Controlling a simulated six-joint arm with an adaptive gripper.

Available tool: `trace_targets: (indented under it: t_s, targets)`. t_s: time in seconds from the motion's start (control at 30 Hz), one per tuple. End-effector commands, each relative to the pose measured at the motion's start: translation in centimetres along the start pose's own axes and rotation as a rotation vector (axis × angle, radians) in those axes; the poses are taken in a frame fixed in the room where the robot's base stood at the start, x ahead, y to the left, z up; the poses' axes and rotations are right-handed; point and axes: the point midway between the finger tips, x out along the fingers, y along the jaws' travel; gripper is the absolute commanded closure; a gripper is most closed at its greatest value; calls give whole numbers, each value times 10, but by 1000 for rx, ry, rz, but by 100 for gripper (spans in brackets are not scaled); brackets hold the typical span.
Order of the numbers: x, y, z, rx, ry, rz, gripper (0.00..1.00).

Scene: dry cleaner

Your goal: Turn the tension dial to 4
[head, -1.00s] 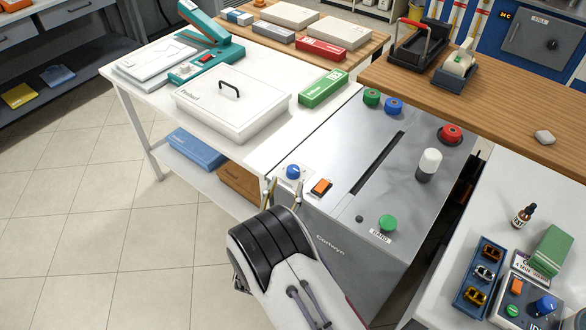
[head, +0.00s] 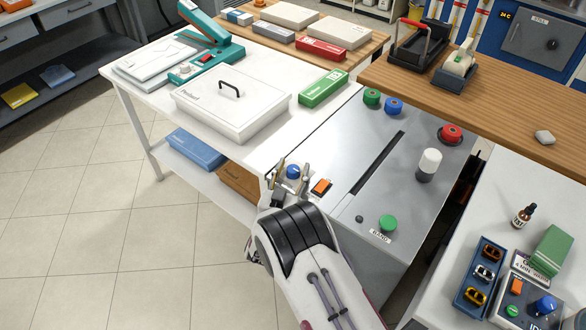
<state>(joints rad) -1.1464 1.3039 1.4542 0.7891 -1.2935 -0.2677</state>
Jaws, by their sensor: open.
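A blue dial (head: 293,171) sits on a pale plate at the near left corner of the grey machine top (head: 335,150). Whether it is the tension dial cannot be read, and its scale and pointer are too small to make out. My gripper (head: 290,177) is open, with one finger to the left of the blue dial and the other to its right. Whether the fingers touch the dial cannot be told. The lower part of the dial's plate is partly hidden by my gripper.
An orange switch (head: 321,187) is close to the right of my gripper. A green knob (head: 387,223), a white cylinder (head: 429,163) and a red button (head: 450,133) stand farther right. A white lidded box (head: 232,108) and green box (head: 323,88) lie behind, on the white table.

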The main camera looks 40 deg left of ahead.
Motion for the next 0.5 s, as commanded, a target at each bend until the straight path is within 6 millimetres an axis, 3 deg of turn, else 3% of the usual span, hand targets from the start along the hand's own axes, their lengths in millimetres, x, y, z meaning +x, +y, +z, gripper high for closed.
trace_targets:
  t_s: [0.33, 0.37, 0.5]
  targets:
    - [2, 0, 0, 0, -1, 0, 57]
    - [2, 0, 0, 0, -1, 0, 59]
    - [2, 0, 0, 0, -1, 0, 95]
